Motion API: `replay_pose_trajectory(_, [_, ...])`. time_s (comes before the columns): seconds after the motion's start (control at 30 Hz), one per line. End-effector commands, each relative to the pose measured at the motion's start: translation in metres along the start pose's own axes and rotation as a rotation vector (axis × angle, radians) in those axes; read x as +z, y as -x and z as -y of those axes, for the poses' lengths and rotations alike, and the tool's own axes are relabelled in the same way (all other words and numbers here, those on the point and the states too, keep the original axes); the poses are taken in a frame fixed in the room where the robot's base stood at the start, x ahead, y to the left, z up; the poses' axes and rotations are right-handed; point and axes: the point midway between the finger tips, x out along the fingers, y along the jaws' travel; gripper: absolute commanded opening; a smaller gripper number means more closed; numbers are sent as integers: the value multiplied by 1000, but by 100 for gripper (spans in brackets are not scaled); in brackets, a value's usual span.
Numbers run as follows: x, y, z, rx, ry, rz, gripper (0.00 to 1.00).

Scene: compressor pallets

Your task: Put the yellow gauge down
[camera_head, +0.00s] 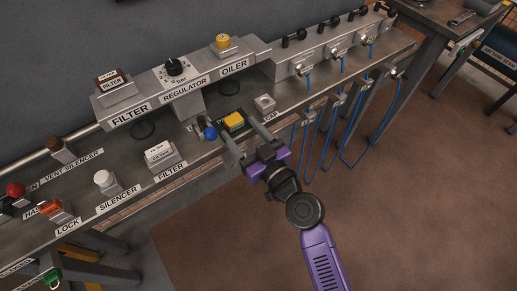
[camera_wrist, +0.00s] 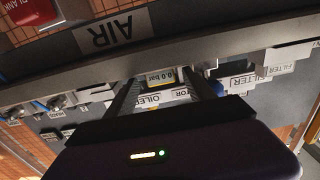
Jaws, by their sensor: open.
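The yellow gauge (camera_head: 233,120) is a small yellow-topped block at the bench's front part, below the regulator unit. In the wrist view the gauge (camera_wrist: 166,76) shows a "0.0 bar" display framed between my fingers. My gripper (camera_head: 238,126) is open, with one finger on each side of the gauge. I cannot tell whether the fingers touch it. The gauge appears to be at bench level, but its underside is hidden.
A blue knob (camera_head: 210,133) is close to the left finger. A grey cap block (camera_head: 264,103) stands to the right. The filter, regulator and oiler unit (camera_head: 183,81) rises behind. Blue hoses (camera_head: 340,117) hang at the right. A silencer (camera_head: 105,181) and filter block (camera_head: 160,154) stand left.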

Motion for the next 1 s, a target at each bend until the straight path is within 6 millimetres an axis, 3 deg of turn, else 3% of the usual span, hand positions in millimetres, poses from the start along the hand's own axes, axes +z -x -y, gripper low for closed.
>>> replay_pose_trajectory(0.2, [4, 49, 0, 2, 0, 1, 63])
replay_pose_trajectory(0.4, [3, 81, 0, 0, 0, 1, 63])
replay_pose_trajectory(0.6, [1, 95, 0, 0, 0, 0, 63])
replay_pose_trajectory(0.87, [1, 97, 0, 1, 0, 1, 63])
replay_pose_trajectory(1.0, [16, 116, -4, 44, -15, 38, 63])
